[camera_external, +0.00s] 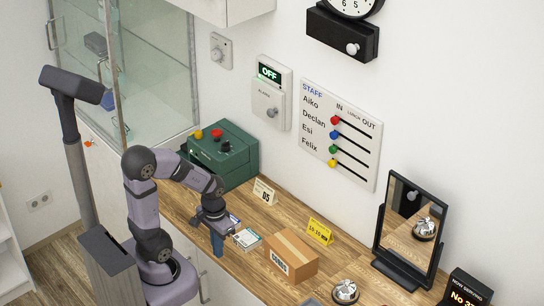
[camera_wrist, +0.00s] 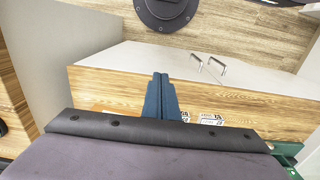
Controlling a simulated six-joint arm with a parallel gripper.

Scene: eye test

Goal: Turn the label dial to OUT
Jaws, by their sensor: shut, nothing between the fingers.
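A green box (camera_external: 238,165) stands on the counter against the wall. A dark round knob (camera_external: 225,146) sits on it, beside a red button (camera_external: 217,133) and a yellow one (camera_external: 198,134). Which knob is the label dial, and where it points, I cannot read. My gripper (camera_external: 217,244) is shut and empty, pointing down near the counter's front edge, right of and apart from the green box. In the wrist view its blue fingers (camera_wrist: 162,97) are together, and a green corner (camera_wrist: 292,155) shows at lower right.
Small cards (camera_external: 246,239) lie by my gripper. A carton (camera_external: 291,256), a "05" card (camera_external: 265,191), a yellow sign (camera_external: 319,231), a bell (camera_external: 345,291) and a mirror (camera_external: 379,267) stand rightward. An alarm panel (camera_external: 269,104) reads OFF. A glass cabinet (camera_external: 155,70) is at left.

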